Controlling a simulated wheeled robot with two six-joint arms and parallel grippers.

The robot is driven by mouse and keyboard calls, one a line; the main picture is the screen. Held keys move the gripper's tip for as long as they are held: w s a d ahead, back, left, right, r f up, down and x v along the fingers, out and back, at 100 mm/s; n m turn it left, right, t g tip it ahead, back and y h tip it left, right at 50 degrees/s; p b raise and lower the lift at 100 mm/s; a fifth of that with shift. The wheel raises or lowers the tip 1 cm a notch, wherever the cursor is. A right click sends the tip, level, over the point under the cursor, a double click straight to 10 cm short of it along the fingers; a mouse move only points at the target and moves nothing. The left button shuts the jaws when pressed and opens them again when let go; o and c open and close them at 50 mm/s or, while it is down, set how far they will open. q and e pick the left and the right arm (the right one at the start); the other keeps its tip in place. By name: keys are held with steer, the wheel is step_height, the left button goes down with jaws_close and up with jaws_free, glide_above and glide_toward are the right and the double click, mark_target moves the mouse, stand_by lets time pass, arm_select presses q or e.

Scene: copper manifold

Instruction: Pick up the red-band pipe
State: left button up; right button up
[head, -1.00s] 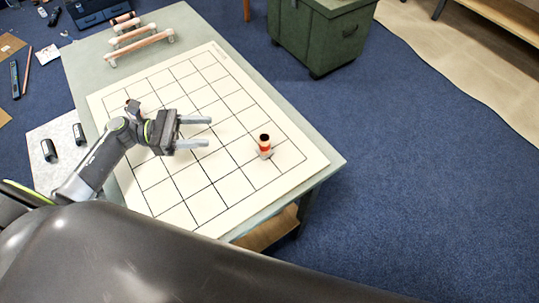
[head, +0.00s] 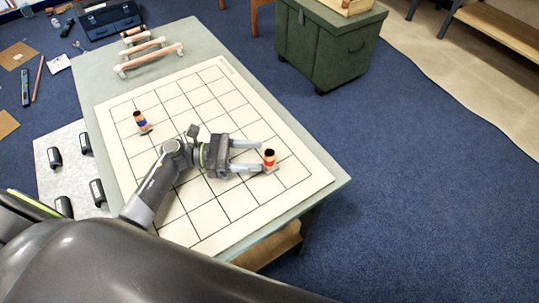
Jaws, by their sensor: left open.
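The red-band pipe (head: 269,159) is a short copper piece with a red band and a dark open top. It stands upright on the gridded white board (head: 215,235) near the board's right side. My left gripper (head: 268,156) is open, with its two grey fingers pointing right toward the pipe. The fingertips reach the pipe's left side, one near its upper part and one near its base. I cannot tell whether they touch it. My right gripper is not in view.
A blue-band pipe (head: 141,122) stands at the board's upper left. Longer copper pipes on supports (head: 150,60) lie at the table's far end. A green chest (head: 330,45) stands on the blue carpet beyond. Black cylinders (head: 97,192) sit left of the table.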

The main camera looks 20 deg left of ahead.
mark_target(274, 153)
arm_select(q)
steer(key=shift+w+d, duration=0.25)
steer(key=shift+d, duration=0.45)
steer(key=shift+w+d+r+p, duration=0.15)
steer(key=shift+d+r+p, duration=0.1)
steer(key=shift+d+p, duration=0.35)
steer(key=p+x, duration=0.2)
steer(key=x, duration=0.1)
steer(key=shift+d, duration=0.1)
steer(key=shift+w+d+f, duration=0.15)
steer(key=shift+w+d, duration=0.05)
steer(key=shift+d, duration=0.15)
jaws_close()
